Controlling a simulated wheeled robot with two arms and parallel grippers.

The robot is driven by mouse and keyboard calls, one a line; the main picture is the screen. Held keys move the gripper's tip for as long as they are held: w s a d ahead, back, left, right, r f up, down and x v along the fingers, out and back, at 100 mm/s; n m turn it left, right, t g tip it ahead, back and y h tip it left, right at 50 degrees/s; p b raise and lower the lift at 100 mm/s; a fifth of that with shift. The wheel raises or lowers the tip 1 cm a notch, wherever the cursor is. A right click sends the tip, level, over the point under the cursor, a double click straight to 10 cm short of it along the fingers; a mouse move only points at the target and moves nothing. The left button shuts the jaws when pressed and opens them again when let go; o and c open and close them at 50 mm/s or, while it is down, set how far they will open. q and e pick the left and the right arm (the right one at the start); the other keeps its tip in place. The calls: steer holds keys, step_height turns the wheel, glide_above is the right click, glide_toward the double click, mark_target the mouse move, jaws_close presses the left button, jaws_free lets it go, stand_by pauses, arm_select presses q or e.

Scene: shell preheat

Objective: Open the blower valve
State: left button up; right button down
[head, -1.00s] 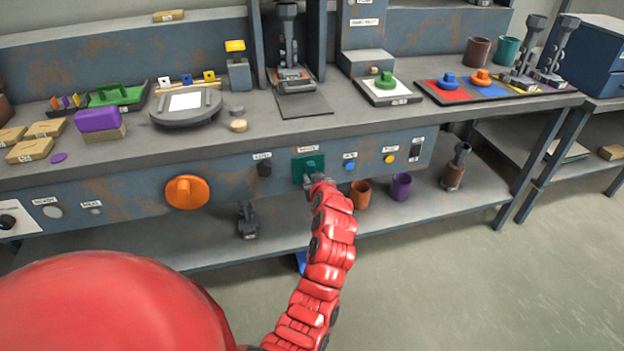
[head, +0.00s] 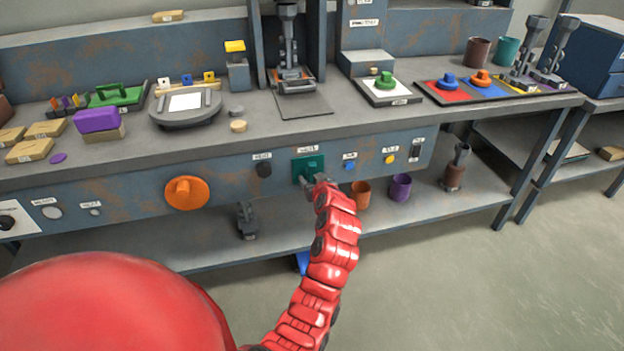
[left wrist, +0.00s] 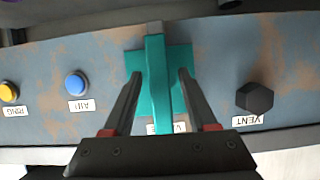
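The blower valve is a teal lever handle on a square teal plate (head: 308,164), set in the front panel under the bench top. In the left wrist view its handle (left wrist: 157,85) stands upright in the picture, running down between my fingers. My left gripper (head: 309,181) is at the valve. In the left wrist view the left gripper (left wrist: 159,76) is open, one finger on each side of the handle, with a narrow gap showing on both sides. The gripper body hides the handle's lower end and part of a label. My right gripper is not in view.
Close beside the valve on the panel are a black knob (head: 264,169) labelled VENT, a blue button (head: 349,166) and a yellow button (head: 389,160). A large orange knob (head: 186,192) is further left. Orange (head: 361,195) and purple (head: 400,187) cups stand on the lower shelf.

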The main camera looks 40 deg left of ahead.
arm_select(q)
steer(key=shift+r, duration=0.1)
steer(key=p+v, duration=0.1)
steer(key=v, duration=1.6)
steer(key=shift+s+d+p, duration=0.15)
steer(key=shift+d+p, duration=0.05)
steer(key=shift+p, duration=0.2)
